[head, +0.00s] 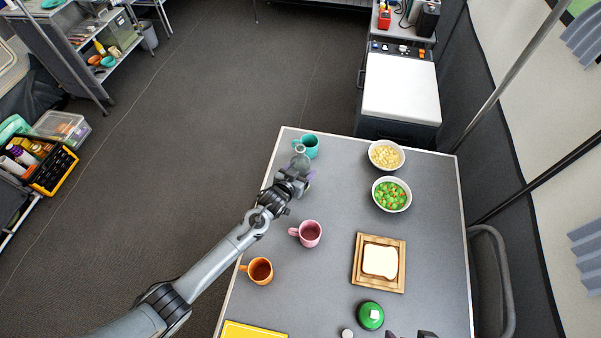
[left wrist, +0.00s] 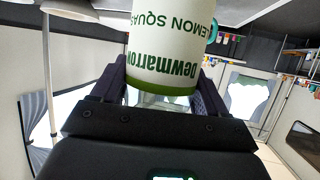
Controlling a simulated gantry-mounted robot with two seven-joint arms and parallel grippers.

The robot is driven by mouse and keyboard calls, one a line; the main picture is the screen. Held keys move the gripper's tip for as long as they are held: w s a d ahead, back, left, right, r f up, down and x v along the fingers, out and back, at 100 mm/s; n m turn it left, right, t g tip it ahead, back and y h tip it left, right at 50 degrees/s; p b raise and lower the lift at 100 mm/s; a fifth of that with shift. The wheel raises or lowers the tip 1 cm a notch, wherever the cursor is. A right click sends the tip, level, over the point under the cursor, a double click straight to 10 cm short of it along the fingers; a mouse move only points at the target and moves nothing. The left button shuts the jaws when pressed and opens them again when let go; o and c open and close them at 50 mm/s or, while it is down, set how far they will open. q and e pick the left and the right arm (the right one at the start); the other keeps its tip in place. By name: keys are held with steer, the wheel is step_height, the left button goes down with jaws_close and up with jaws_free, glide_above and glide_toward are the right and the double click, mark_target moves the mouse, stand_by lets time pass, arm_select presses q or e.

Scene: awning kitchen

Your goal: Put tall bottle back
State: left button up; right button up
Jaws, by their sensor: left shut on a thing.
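The tall bottle (left wrist: 165,45) fills the top middle of the left wrist view. It is white with a green band and the words "Dewmarrow" and "Lemon Squash". My left gripper (left wrist: 162,88) is shut on it, one finger on each side. In the head view, my left gripper (head: 298,177) is over the far left part of the table (head: 340,190). The bottle (head: 301,158) shows only as a small pale shape at the gripper, near the teal mug (head: 311,146). Dark tips of what seems to be my right gripper (head: 412,334) show at the bottom edge; their opening is unclear.
A pink mug (head: 311,234) and an orange mug (head: 260,270) stand nearer. Two bowls (head: 386,155) (head: 392,194), a board (head: 358,272) with bread and a green item (head: 370,315) are right. A yellow-black crate (head: 55,173) holding bottles stands far left.

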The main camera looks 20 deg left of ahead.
arm_select(q)
steer(key=shift+w+f, duration=0.1)
steer(key=shift+f, duration=0.5)
steer(key=o, duration=1.2)
